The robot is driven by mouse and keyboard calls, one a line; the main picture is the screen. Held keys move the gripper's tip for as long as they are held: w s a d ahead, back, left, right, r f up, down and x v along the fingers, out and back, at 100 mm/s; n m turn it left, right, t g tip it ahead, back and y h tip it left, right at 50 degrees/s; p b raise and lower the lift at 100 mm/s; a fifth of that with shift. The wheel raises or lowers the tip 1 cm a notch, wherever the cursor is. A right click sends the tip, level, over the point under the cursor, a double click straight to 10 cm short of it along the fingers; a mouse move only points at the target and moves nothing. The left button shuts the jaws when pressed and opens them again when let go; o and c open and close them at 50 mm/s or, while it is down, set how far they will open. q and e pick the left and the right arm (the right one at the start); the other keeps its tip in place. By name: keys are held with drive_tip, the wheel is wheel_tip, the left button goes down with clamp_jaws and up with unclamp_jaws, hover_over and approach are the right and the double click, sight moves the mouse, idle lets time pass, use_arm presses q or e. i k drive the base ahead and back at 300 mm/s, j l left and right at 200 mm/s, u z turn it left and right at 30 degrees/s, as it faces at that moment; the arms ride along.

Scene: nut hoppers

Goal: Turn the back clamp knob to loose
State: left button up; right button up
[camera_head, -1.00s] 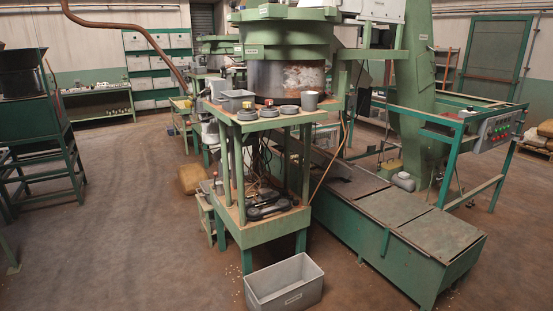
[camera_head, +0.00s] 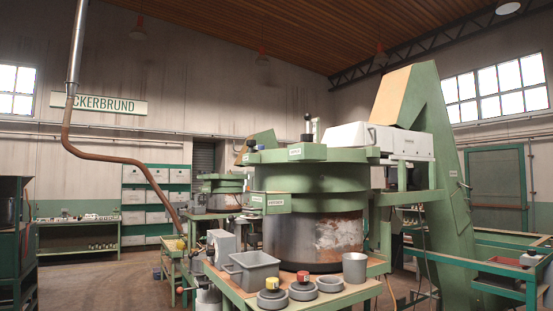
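The near green nut hopper (camera_head: 318,180) stands on a bench right of centre, with a stained metal drum (camera_head: 315,240) below its green rings. A small black knob (camera_head: 307,137) shows on its top, below a dark upright handle. Another small dark knob (camera_head: 251,144) sits at the left of the upper ring. Both are small, and I cannot tell which is the back clamp knob or whether it is tight or loose. The far side of the hopper is hidden. Neither of my grippers shows in this view.
The bench top (camera_head: 225,284) carries a grey bin (camera_head: 252,270), a grey cup (camera_head: 355,266) and several round grey pieces. A second green hopper (camera_head: 222,186) stands behind. A green inclined housing (camera_head: 437,160) rises at the right. Open floor (camera_head: 120,270) lies at the left.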

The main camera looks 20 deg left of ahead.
sight(251, 143)
drive_tip(key=i+j, duration=0.2)
drive_tip(key=j, duration=0.15)
drive_tip(key=i+j+z, duration=0.1)
drive_tip(key=i+j, duration=0.15)
drive_tip(key=j, duration=0.15)
drive_tip(key=i+j, duration=0.2)
drive_tip(key=j, duration=0.15)
drive_tip(key=i+j, duration=0.2)
drive_tip(key=j, duration=0.2)
drive_tip(key=i+j+z, duration=0.1)
drive_tip(key=i+j, duration=0.15)
drive_tip(key=j, duration=0.1)
